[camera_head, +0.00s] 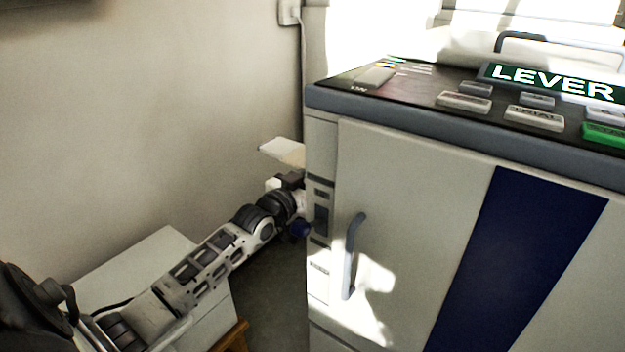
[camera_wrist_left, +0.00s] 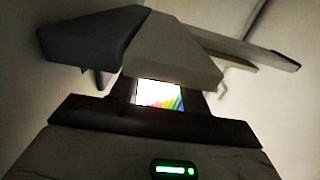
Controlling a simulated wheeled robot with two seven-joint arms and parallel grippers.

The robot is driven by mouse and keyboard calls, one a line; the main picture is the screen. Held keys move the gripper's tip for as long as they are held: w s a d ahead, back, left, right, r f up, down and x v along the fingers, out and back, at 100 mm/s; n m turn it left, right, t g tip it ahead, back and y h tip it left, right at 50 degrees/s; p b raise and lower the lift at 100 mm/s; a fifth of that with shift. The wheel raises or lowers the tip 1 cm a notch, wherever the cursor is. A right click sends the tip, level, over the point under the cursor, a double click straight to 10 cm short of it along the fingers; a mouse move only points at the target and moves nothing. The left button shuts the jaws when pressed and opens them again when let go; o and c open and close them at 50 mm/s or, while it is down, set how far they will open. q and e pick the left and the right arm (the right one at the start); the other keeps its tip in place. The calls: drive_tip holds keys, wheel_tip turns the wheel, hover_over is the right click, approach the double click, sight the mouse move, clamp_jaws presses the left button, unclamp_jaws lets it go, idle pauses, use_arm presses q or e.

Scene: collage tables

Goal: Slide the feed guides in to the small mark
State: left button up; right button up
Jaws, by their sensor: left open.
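A pale feed tray (camera_head: 283,152) sticks out from the left side of the large grey machine (camera_head: 410,190). My left arm reaches in from the lower left, and my left gripper (camera_head: 285,182) is just below this tray, partly hidden by the machine's edge. In the left wrist view a light grey tapered plate (camera_wrist_left: 172,48) and a dark block (camera_wrist_left: 95,36) fill the upper part. A small bright rainbow-coloured patch (camera_wrist_left: 160,95) shows below the plate. My left gripper is open. I cannot make out the feed guides or the small mark. My right gripper is out of view.
The machine's front has a vertical grey handle (camera_head: 352,255) and a dark blue stripe (camera_head: 515,260). Its top panel carries labelled keys and a "LEVER" sign (camera_head: 550,82). A low white-topped table (camera_head: 140,260) stands under my left arm. A bare wall is behind.

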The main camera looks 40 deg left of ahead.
use_arm(q)
drive_tip(key=shift+s, duration=0.55)
drive_tip(key=s+p, duration=0.4)
drive_tip(key=s, duration=1)
drive_tip(key=shift+s, duration=0.4)
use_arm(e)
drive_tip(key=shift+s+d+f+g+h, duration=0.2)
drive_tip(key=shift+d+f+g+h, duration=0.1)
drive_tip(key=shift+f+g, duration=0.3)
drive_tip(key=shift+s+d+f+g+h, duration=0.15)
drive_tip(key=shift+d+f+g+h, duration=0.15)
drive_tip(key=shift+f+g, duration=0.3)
